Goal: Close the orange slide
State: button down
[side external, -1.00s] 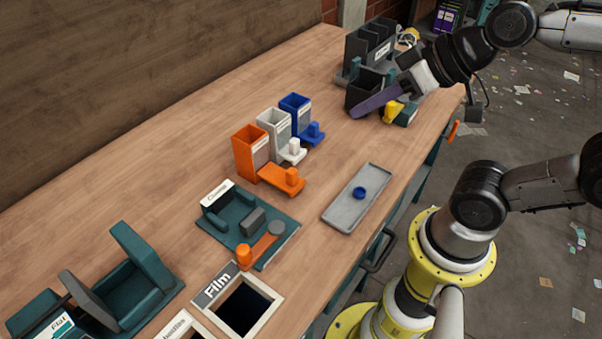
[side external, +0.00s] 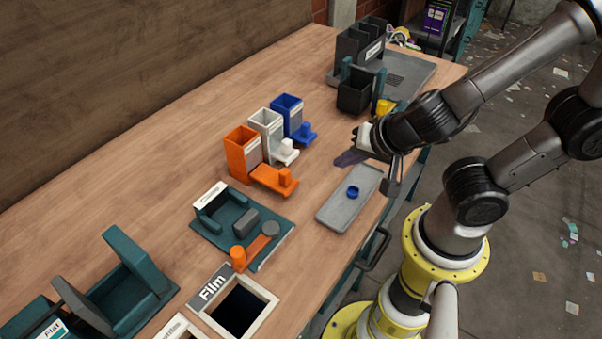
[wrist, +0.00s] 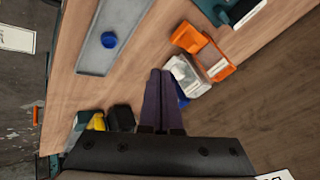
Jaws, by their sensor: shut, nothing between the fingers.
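The orange bin (side external: 241,157) stands on the table, with the orange slide (side external: 272,179) sticking out from its base towards the grey tray. In the wrist view the slide (wrist: 187,37) is ahead and right of my fingertips, and the orange bin (wrist: 220,65) also shows. My gripper (side external: 338,162) is shut and empty, its purple fingers apart from the slide, above the table near the tray's far end. In the wrist view my shut fingers (wrist: 160,73) lie left of the white bin.
A white bin (side external: 267,128) and a blue bin (side external: 287,107) stand behind the orange one. The grey tray (side external: 333,210) holds a blue round piece (side external: 352,192). A teal clamp station (side external: 213,232) lies nearer the camera. Bare table lies between bins and tray.

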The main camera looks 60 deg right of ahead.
jog(key=a, duration=0.1)
send_near(291, 180)
jog(key=shift+n, duration=0.3)
jog(key=shift+s+d+f, duration=0.3)
jog(key=shift+d+f, duration=0.3)
jog(key=shift+f, duration=0.2)
jog(key=shift+s+d+f, duration=0.25)
jog(key=shift+d+f, duration=0.4)
jog(key=shift+f, duration=0.2)
jog(key=shift+w+a, duration=0.5)
jog(key=shift+w, duration=0.4)
jog(key=shift+w+a, duration=0.45)
jog(key=shift+w, duration=0.45)
jog(key=shift+w, duration=3.35)
